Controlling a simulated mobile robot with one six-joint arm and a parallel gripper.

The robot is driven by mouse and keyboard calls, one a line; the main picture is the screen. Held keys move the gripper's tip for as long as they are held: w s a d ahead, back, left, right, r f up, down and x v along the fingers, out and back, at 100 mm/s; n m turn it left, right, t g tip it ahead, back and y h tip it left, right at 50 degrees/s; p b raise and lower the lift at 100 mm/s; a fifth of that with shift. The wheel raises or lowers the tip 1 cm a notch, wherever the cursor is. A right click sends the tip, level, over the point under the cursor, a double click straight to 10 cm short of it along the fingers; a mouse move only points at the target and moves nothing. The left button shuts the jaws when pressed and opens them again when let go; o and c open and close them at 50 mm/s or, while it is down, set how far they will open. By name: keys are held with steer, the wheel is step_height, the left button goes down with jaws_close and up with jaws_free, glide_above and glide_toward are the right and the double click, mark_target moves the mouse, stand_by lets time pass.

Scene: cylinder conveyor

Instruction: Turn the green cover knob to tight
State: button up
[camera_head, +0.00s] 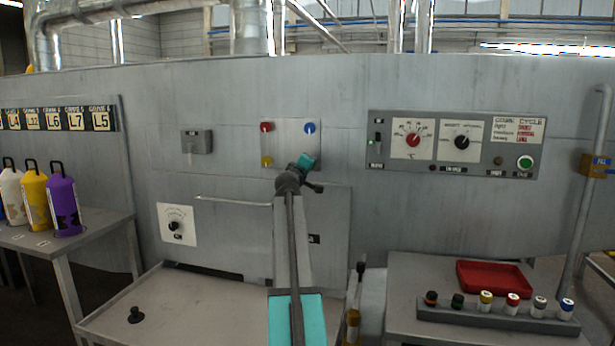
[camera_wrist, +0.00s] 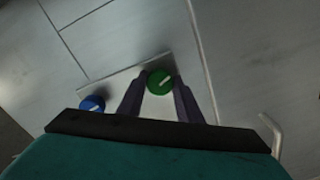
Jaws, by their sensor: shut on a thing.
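The green cover knob (camera_wrist: 160,82) shows in the wrist view, round with a short white line slanting up to the right. My gripper (camera_wrist: 159,93) is shut on it, one dark finger on each side. The plate also carries a red knob (camera_head: 266,127), a blue knob (camera_head: 310,128) and a yellow knob (camera_head: 267,161). The blue knob also shows in the wrist view (camera_wrist: 93,103), left of my fingers.
A control panel (camera_head: 455,145) is on the wall to the right. Below it, a table (camera_head: 420,265) holds a red tray (camera_head: 495,262) and a rack of capped bottles. A dial plate (camera_head: 177,240) is lower left. Coloured bottles stand on the left bench (camera_head: 85,240).

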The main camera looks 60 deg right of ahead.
steer(key=shift+s+d+r+m+b, duration=0.1)
steer(key=shift+m+b, duration=0.6)
steer(key=shift+m, duration=0.05)
steer(key=shift+s+d+m+b, duration=0.1)
steer(key=shift+m+b, duration=0.55)
steer(key=shift+m, duration=0.1)
steer(key=shift+r, duration=0.1)
steer(key=o, duration=1)
steer(key=shift+o, duration=0.2)
steer(key=shift+a, duration=0.1)
steer(key=shift+w+a, duration=0.1)
